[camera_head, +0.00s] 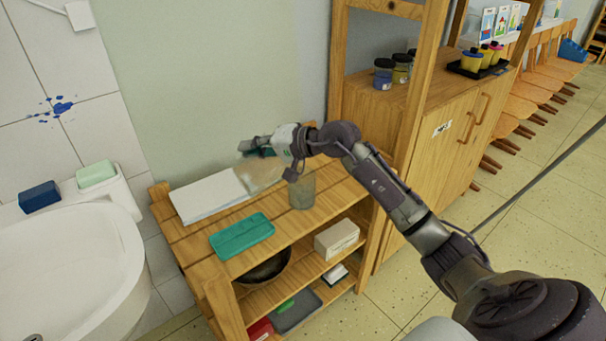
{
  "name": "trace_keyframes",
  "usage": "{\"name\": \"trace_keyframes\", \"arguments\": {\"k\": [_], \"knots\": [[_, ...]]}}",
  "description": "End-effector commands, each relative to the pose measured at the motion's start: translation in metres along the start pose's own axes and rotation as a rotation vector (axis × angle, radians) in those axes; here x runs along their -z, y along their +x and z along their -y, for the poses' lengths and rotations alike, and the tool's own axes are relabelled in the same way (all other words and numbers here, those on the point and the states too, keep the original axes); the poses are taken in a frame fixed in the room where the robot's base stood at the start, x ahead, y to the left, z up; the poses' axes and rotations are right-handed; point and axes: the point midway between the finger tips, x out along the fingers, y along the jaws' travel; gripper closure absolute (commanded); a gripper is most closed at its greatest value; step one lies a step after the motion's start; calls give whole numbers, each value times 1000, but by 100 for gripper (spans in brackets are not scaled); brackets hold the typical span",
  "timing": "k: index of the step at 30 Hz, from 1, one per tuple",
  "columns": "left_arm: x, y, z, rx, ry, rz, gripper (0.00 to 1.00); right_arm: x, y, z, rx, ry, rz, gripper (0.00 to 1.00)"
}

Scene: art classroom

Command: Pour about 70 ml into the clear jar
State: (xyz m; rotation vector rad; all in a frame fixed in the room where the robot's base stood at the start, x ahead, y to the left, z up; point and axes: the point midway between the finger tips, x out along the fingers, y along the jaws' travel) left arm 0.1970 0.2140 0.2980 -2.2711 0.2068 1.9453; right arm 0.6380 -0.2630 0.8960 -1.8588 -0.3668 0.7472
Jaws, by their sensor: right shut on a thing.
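My right arm reaches in from the lower right, and my right gripper (260,147) is just above and left of the jar. The right gripper is shut on a see-through container (259,174), which shows below it as a pale, brownish shape. The wrist and fingers hide part of this container, so I cannot tell its tilt or its liquid level. I cannot make out any liquid stream. I cannot tell the jar's fill either. My left gripper is not in view.
A bowl (265,267) and a pale box (337,238) stand below. A sink (65,262) is at the left. A wooden cabinet (432,150) with paint jars is at the right.

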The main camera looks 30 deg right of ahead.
Motion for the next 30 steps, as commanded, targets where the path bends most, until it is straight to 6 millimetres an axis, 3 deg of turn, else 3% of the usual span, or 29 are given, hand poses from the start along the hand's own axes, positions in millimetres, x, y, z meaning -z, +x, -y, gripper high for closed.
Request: {"name": "trace_keyframes", "arguments": {"k": [30], "knots": [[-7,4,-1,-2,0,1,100,-1,2,7,35,35,2,100]]}}
